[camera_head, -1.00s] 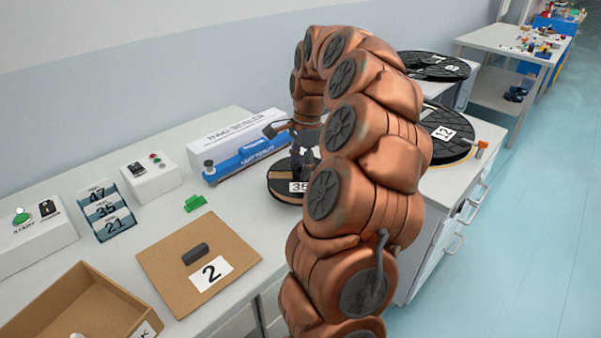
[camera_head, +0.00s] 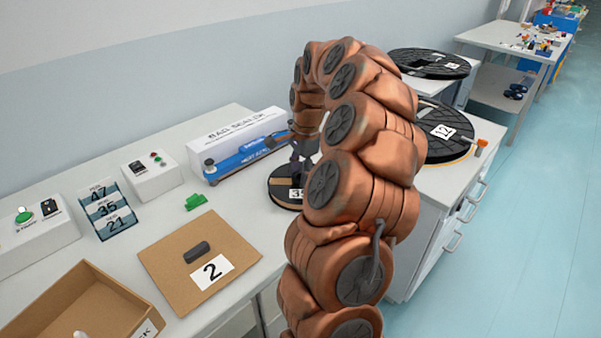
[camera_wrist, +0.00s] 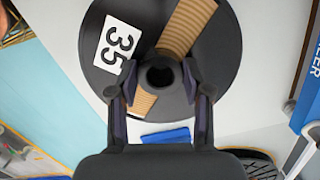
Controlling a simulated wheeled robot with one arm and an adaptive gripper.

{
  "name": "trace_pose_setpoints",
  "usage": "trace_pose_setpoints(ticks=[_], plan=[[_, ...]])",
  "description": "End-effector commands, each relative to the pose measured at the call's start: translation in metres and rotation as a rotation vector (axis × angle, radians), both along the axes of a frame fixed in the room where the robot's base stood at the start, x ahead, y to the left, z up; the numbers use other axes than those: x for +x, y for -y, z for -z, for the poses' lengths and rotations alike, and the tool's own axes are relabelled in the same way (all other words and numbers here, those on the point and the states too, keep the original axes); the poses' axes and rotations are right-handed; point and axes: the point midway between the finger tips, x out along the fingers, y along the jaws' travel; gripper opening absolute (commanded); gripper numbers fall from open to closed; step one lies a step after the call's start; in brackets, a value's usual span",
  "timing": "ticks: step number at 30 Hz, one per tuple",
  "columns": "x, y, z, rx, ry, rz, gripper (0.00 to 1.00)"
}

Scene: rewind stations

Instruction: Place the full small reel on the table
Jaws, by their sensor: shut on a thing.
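The small reel (camera_head: 284,181) is a dark disc with brown ribbed winding and a white label reading 35. It is over the white table (camera_head: 232,221), in front of the bag sealer; whether it touches the table is not clear. In the wrist view the reel (camera_wrist: 219,62) fills the upper middle, its dark round hub between my fingers. My gripper (camera_wrist: 160,80) is shut on the reel at its hub. In the head view my gripper (camera_head: 298,163) is above the reel, partly hidden by my arm.
A bag sealer (camera_head: 238,157) stands behind the reel. A green piece (camera_head: 195,202) and a cardboard mat (camera_head: 170,268) labelled 2 lie left of it. An open cardboard box (camera_head: 112,290) is front left. Large reel 12 (camera_head: 435,145) lies on a cabinet to the right.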

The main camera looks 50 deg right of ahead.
Motion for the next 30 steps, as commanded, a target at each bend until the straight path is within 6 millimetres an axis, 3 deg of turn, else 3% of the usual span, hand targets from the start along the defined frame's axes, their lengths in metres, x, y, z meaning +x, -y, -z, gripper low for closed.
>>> trace_pose_setpoints(ticks=[4, 5, 11, 23, 30], plan=[[0.000, 0.000, 0.004, -0.001, 0.000, 0.000, 0.00], [0.000, 0.000, 0.003, -0.001, 0.000, 0.000, 0.51], [0.000, 0.000, 0.003, 0.000, 0.000, -0.001, 0.72], [0.000, 0.000, 0.000, 0.000, -0.001, -0.001, 0.74], [0.000, 0.003, -0.025, -0.003, 0.001, -0.001, 0.74]])
